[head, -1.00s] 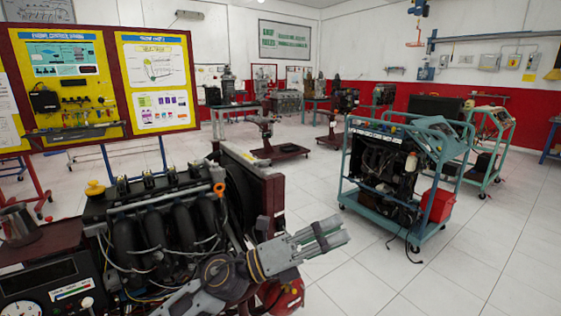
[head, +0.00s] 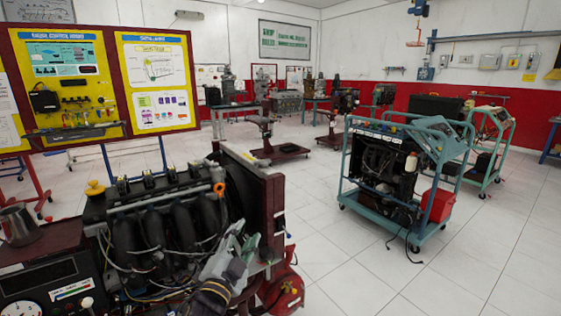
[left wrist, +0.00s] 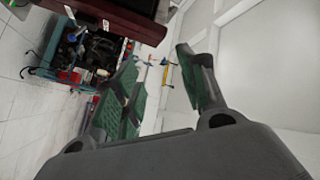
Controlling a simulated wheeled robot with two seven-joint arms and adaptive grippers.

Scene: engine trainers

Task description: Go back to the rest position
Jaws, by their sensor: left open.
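My left gripper (head: 241,248) is low in the head view, in front of the right end of the near engine trainer (head: 165,225), with its fingers pointing up. I cannot tell if it touches the engine. In the left wrist view its two green-padded fingers (left wrist: 158,62) stand apart with nothing between them. My right gripper is not in view.
A red fire extinguisher (head: 284,292) is close to the right of my left gripper. A blue wheeled engine stand (head: 400,230) with a red box (head: 438,204) stands to the right. A yellow display board (head: 68,85) is behind the near engine. White floor between is clear.

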